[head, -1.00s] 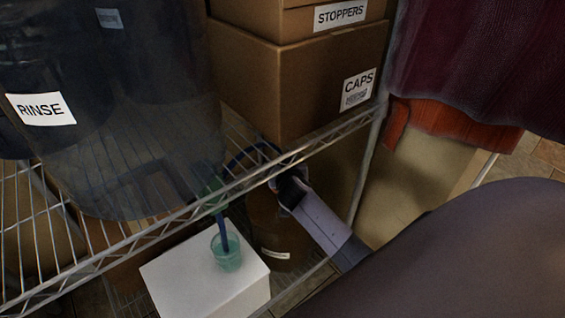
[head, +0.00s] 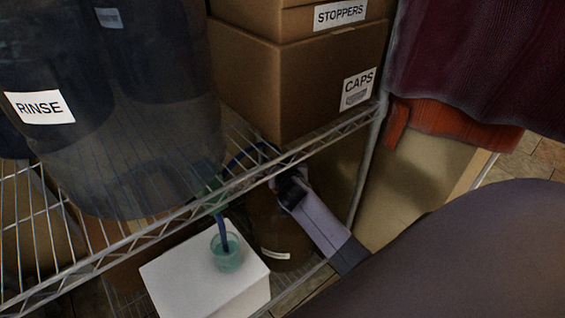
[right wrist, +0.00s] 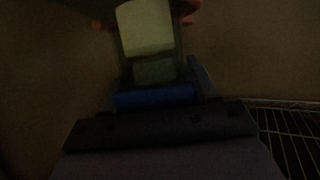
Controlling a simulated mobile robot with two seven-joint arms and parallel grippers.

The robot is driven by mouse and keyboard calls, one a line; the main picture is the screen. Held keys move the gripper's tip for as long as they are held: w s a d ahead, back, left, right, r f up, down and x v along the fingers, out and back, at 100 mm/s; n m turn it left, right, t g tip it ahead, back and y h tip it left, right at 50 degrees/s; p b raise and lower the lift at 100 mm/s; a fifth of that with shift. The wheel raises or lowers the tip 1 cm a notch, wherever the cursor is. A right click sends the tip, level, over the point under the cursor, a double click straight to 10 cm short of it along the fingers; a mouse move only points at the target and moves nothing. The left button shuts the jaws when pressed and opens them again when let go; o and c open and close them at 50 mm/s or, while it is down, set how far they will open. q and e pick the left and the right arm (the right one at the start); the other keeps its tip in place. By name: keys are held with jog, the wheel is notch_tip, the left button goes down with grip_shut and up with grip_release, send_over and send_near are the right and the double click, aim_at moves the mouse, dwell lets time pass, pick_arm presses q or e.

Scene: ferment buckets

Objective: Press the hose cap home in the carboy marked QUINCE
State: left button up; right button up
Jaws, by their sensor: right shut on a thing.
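The blue hose (head: 245,157) arches from the jaws behind the rail and down to a green cup (head: 227,258). In the dark right wrist view a blue piece (right wrist: 155,98) shows at the jaws; cap seating cannot be made out. My left gripper is not in view.
The wire shelf rail (head: 150,225) crosses close above my right gripper. On the shelf are a dark RINSE bucket (head: 110,150) and the STOPPERS (head: 330,14) and CAPS (head: 290,85) boxes. The white block (head: 190,275) holds the cup. Dark red cloth (head: 470,70) hangs at right.

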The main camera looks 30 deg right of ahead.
jog(key=shift+s+a+f, duration=0.1)
jog(key=shift+f, duration=0.2)
dwell(0.4)
jog(key=o, duration=1.1)
jog(key=shift+r, duration=0.1)
jog(key=shift+o, duration=0.2)
jog(key=shift+r, duration=0.1)
jog(key=p+v, duration=0.3)
jog(key=v, duration=0.3)
jog(key=shift+s+a+r, duration=0.1)
jog(key=shift+s+r, duration=0.15)
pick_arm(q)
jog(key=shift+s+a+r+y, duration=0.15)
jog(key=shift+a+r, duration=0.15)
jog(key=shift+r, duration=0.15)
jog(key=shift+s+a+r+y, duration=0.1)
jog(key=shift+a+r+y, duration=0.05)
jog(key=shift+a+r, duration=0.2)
pick_arm(e)
jog(key=shift+s, duration=0.15)
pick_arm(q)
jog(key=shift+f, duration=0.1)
